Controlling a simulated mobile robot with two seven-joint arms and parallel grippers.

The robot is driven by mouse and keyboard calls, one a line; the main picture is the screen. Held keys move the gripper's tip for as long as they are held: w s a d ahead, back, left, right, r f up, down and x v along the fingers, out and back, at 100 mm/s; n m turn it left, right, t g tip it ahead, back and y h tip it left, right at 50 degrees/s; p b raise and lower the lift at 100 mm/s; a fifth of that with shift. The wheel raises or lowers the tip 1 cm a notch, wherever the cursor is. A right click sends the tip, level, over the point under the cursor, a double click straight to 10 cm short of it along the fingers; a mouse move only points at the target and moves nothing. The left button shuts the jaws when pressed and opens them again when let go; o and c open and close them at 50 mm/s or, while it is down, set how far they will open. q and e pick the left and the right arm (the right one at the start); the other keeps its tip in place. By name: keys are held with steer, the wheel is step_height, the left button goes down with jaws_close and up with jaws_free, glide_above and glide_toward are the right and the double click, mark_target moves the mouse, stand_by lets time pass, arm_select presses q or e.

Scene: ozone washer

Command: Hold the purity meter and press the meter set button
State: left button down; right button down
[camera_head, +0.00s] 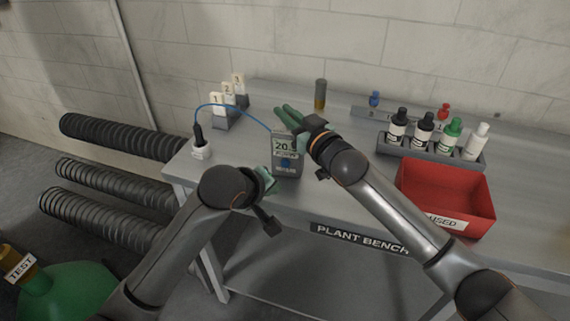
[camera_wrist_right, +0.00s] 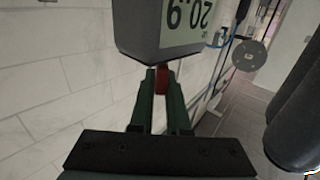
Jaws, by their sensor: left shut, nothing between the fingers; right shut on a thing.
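The purity meter (camera_head: 287,157) is a grey box near the front of the bench, its screen starting with "20" and a blue button (camera_head: 286,163) below the screen. My right gripper (camera_head: 284,110) is shut on the meter, its green fingers at the meter's top end. In the right wrist view the meter (camera_wrist_right: 150,38) appears upside down just beyond the fingertips (camera_wrist_right: 161,72); the exact contact is partly hidden. My left gripper (camera_head: 267,178) is shut and empty, close to the meter's lower left side. Whether it touches the meter, I cannot tell.
A rack of bottles (camera_head: 432,148) and a red bin (camera_head: 445,197) are on the right. The bench front (camera_head: 345,232) is labelled "PLANT BENCH".

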steer(key=c, duration=0.8)
jaws_free()
